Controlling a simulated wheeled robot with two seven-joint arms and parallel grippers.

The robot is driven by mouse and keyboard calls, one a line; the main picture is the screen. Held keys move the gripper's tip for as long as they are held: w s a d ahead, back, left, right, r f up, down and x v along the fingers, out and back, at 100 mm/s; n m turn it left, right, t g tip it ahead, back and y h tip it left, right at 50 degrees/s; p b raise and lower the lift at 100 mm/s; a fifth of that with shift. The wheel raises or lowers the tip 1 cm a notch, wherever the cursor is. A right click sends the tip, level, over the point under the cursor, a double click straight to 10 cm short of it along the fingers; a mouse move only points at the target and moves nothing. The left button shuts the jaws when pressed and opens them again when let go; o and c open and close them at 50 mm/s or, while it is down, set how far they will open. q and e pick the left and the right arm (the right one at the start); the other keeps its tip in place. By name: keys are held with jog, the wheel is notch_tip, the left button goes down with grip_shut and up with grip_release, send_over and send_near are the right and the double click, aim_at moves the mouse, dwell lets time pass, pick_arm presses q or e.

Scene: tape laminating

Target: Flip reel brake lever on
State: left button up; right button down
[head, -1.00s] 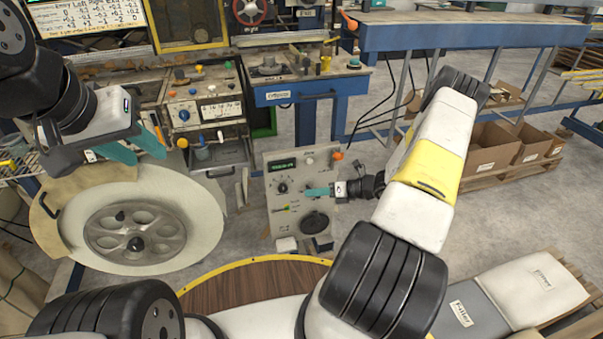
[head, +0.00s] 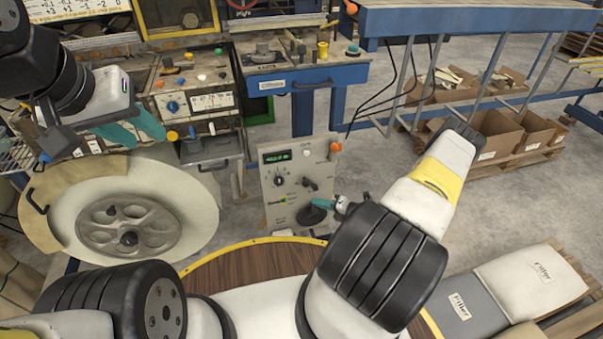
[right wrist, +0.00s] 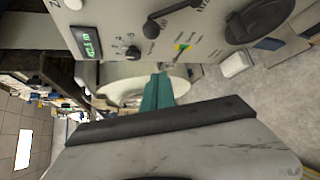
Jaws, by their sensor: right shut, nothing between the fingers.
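A grey control panel (head: 268,215) stands at the centre of the head view, with a green display (head: 287,157), knobs and levers. A black-knobbed lever (head: 310,184) sits right of its middle; in the right wrist view a ball-ended black lever (right wrist: 151,29) shows on the panel. A green-yellow toggle (right wrist: 183,48) is nearby. I cannot read which label is the reel brake. My right gripper (head: 319,203) is shut and empty in front of the panel's lower right, below the black-knobbed lever; its teal fingers also show in the wrist view (right wrist: 157,91). My left gripper (head: 132,129) is open above the big reel.
A large pale reel (head: 190,205) with a grey hub stands left of the panel. An orange-ball lever (head: 336,147) rises at the panel's upper right, and a black round handle (head: 311,215) is low on it. A wooden round table (head: 250,270) lies in front.

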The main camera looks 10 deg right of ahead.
jog(key=w+a+f, duration=0.1)
jog(key=w+a, duration=0.2)
jog(key=w, duration=0.5)
jog(key=shift+w, duration=0.2)
jog(key=shift+s+d, duration=0.1)
jog(key=shift+d, duration=0.05)
